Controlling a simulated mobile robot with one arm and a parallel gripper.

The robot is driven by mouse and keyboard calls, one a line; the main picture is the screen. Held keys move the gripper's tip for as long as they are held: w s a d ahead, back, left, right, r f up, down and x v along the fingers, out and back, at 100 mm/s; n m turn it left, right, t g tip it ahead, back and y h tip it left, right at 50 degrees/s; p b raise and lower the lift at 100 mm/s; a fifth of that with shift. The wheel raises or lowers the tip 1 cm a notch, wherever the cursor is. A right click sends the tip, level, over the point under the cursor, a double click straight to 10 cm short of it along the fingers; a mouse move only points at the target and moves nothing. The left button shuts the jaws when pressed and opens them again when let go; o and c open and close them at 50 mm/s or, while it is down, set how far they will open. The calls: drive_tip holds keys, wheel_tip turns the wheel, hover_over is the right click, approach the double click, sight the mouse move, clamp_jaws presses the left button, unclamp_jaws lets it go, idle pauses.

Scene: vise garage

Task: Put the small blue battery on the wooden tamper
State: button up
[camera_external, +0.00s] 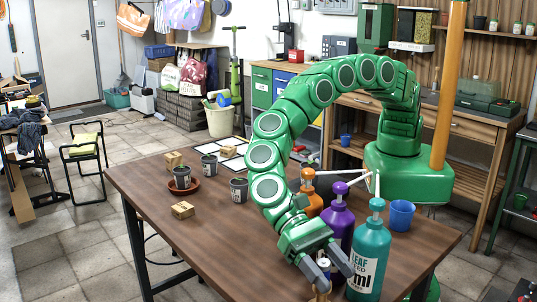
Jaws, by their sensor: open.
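My gripper (334,278) is at the front edge of the brown table, pointing down, with its two fingers apart. A small tan wooden piece (321,296), possibly the wooden tamper, shows just below the left finger and is partly hidden by it. A small pale object (323,264) shows between the fingers; I cannot tell what it is or whether it touches them. I cannot make out a small blue battery; the gripper may hide it.
Teal (368,254), purple (339,222) and orange (309,200) pump bottles stand close beside my gripper. A blue cup (402,215) is to their right. Dark labelled cups (239,190) and wooden blocks (182,210) stand left. The table's front left (215,235) is clear.

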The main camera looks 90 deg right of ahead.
drive_tip(key=shift+r, duration=0.1)
drive_tip(key=shift+w+d+r, duration=0.1)
drive_tip(key=shift+w, duration=0.05)
drive_tip(key=v, duration=1.1)
drive_tip(key=shift+d, duration=0.3)
drive_tip(key=shift+w+r, duration=0.15)
drive_tip(key=shift+r, duration=0.05)
